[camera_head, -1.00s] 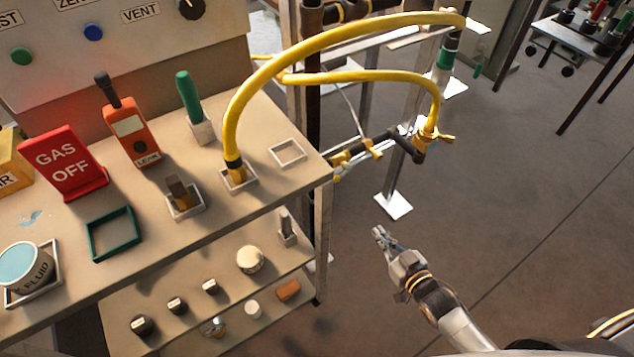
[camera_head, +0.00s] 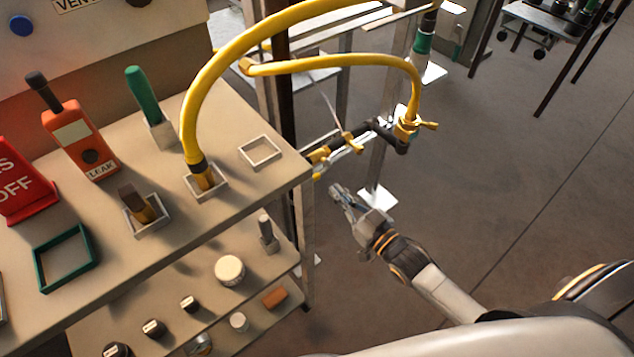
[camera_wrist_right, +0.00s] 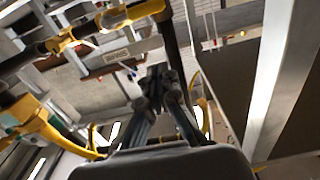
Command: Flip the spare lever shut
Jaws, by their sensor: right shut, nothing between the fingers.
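Yellow valve levers sit on the dark pipework beside the bench's right end. One yellow lever (camera_head: 350,142) stands at the middle of the pipe, and another yellow lever (camera_head: 428,125) is by the hose's far end. I cannot tell which is the spare lever. My right gripper (camera_head: 338,191) is shut and empty, below the pipe and apart from the levers. In the right wrist view its fingers (camera_wrist_right: 160,80) come together, with a yellow lever (camera_wrist_right: 130,15) above and beyond them and a yellow fitting (camera_wrist_right: 38,125) at lower left. My left gripper is out of view.
A yellow hose (camera_head: 330,66) arches from the bench (camera_head: 215,232) to the pipework. Metal frame posts (camera_head: 377,165) stand behind the gripper. The bench corner is just left of it. Open floor (camera_head: 510,190) lies to the right.

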